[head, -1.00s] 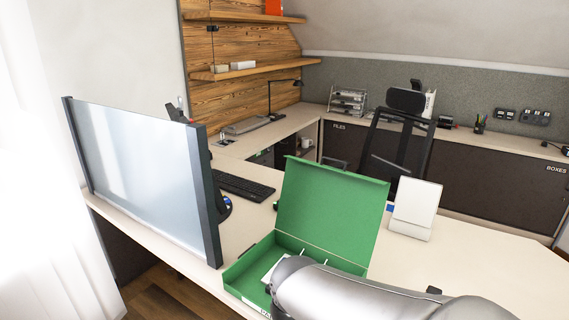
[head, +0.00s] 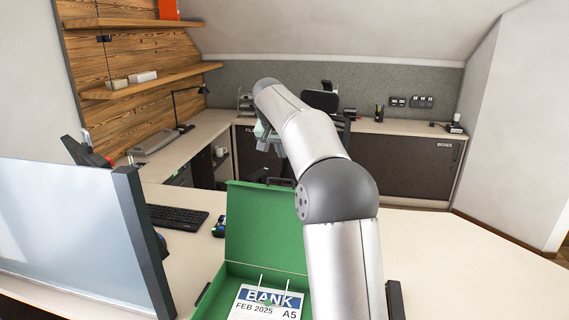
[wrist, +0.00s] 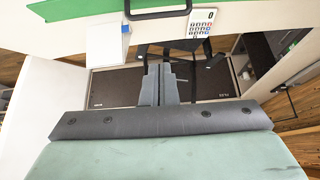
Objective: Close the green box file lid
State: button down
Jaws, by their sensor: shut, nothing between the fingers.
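The green box file (head: 205,295) sits on the desk at the bottom of the head view. Its lid (head: 250,222) stands open, roughly upright at the back. A sheet marked BANK FEB 2025 A5 (head: 262,304) lies inside, with two thin upright pins. My arm crosses the right side of the box and hides part of it and of the lid. My gripper (wrist: 158,70) is shut and empty. In the head view it is beyond the lid, higher than its top edge, apart from it. A green strip (wrist: 80,8), apparently the lid, shows at the top of the wrist view.
A monitor (head: 80,240) stands left of the box, with a keyboard (head: 176,217) behind it. A dark handle (wrist: 158,12), a calculator (wrist: 201,20) and a white stand (wrist: 107,42) show in the wrist view. An office chair (head: 322,98) is beyond the desk.

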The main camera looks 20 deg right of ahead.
jog(key=f, duration=0.2)
jog(key=f+p, duration=0.1)
jog(key=f, duration=0.4)
jog(key=shift+w+d+f+p, duration=0.25)
jog(key=shift+w+f+p, duration=0.05)
jog(key=shift+w+f, duration=0.05)
jog(key=shift+a, duration=0.1)
